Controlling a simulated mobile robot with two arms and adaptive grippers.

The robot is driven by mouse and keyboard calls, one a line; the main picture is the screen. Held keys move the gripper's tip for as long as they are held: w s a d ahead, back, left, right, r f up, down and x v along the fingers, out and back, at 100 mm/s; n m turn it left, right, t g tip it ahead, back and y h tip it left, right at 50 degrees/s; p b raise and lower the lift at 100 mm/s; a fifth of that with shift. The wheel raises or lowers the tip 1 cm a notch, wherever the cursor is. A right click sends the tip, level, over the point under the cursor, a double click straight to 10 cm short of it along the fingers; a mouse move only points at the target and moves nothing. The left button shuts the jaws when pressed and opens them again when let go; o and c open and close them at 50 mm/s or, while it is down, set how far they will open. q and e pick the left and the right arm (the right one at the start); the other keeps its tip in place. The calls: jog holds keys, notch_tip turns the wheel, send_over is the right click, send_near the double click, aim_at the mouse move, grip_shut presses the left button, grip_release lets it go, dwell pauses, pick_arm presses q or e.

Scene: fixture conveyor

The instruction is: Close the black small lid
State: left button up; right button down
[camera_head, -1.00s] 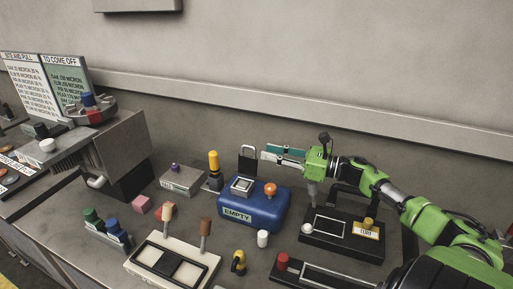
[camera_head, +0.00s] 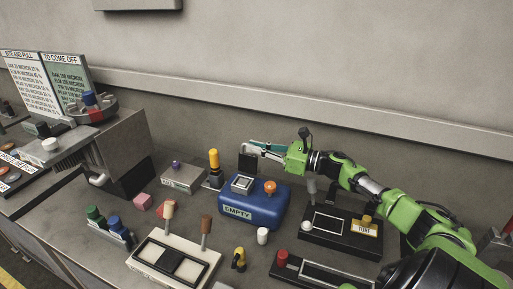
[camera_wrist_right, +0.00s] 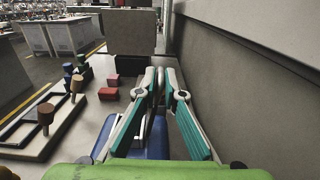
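The black small lid (camera_head: 248,163) stands upright at the back of a blue box (camera_head: 262,214) marked EMPTY. A light square-framed part (camera_head: 241,184) lies uncovered on the box top in front of it. My right gripper (camera_head: 248,147) reaches in from the right, its fingertips at the lid's upper edge. I cannot tell whether they touch. In the right wrist view its teal fingers (camera_wrist_right: 161,84) come close together at the tips, with nothing clearly held. The blue box (camera_wrist_right: 157,140) shows below them; the lid is not clear there. My left gripper is not in view.
An orange knob (camera_head: 270,187) sits on the box, right of the lid. A yellow-topped post (camera_head: 214,160) stands to the left. A black fixture (camera_head: 345,238) lies right, under my arm. A white cylinder (camera_head: 263,236) stands in front. The wall is close behind.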

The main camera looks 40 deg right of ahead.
jog(key=a+n+b, duration=0.1)
jog(key=n+b, duration=0.1)
jog(key=s+a+n+b, duration=0.1)
jog(key=a+n+b, duration=0.1)
jog(key=b, duration=0.1)
jog(key=s+a+n+b, duration=0.1)
jog(key=b, duration=0.2)
jog(key=shift+s+a+f+n, duration=0.2)
jog(key=shift+a+f+n, duration=0.1)
jog(key=shift+f+n, duration=0.1)
jog(key=shift+s+a+n+b, duration=0.2)
jog(key=shift+a+n+b, duration=0.15)
jog(key=shift+n+b, duration=0.45)
jog(key=shift+r, duration=0.1)
jog(key=c, duration=2.2)
grip_release()
jog(key=shift+o, duration=0.2)
jog(key=shift+s, duration=0.15)
